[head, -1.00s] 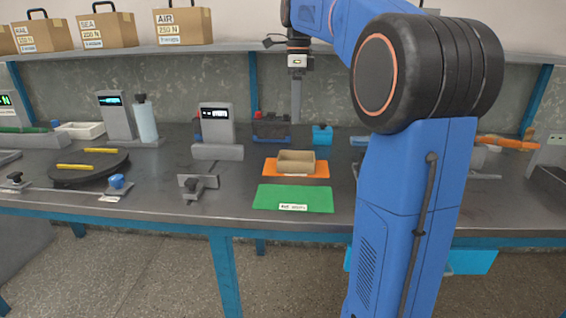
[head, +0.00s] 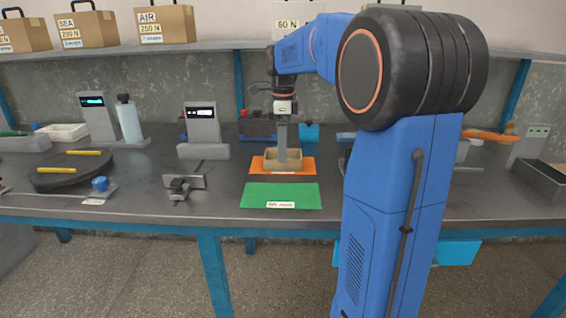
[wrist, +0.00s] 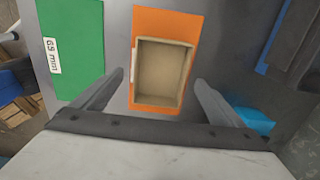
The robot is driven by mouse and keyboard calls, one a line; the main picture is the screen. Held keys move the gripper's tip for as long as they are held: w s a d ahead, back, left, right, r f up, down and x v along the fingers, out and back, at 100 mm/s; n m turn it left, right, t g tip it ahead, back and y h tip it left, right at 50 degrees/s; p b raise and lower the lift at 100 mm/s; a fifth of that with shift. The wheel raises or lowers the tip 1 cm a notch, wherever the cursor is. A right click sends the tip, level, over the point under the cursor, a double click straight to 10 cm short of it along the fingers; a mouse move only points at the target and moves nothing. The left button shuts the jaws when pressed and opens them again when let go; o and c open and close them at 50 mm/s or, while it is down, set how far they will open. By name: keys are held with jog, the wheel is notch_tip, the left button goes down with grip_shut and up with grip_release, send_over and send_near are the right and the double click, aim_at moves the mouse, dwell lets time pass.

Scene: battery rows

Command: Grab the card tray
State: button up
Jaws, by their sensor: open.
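The card tray (head: 270,165) is a small open tan box on an orange mat (head: 256,170). In the wrist view the tray (wrist: 140,78) looks empty, and the orange mat (wrist: 165,20) shows around it. My gripper (head: 283,160) points down over the tray in the head view. In the wrist view my gripper (wrist: 160,82) is open, with one finger on each side of the tray and gaps between. I cannot tell how far the fingertips are above the tray.
A green mat (head: 280,196) lies in front of the orange one. A grey display device (head: 202,130) and a small clamp (head: 182,185) stand to the left. A blue block (head: 309,132) is behind, to the right. A shelf with several boxes (head: 165,24) runs above.

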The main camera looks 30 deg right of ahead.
jog(key=shift+f, duration=1.95)
jog(key=shift+c, duration=0.3)
jog(key=c, duration=1.1)
jog(key=shift+r, duration=0.15)
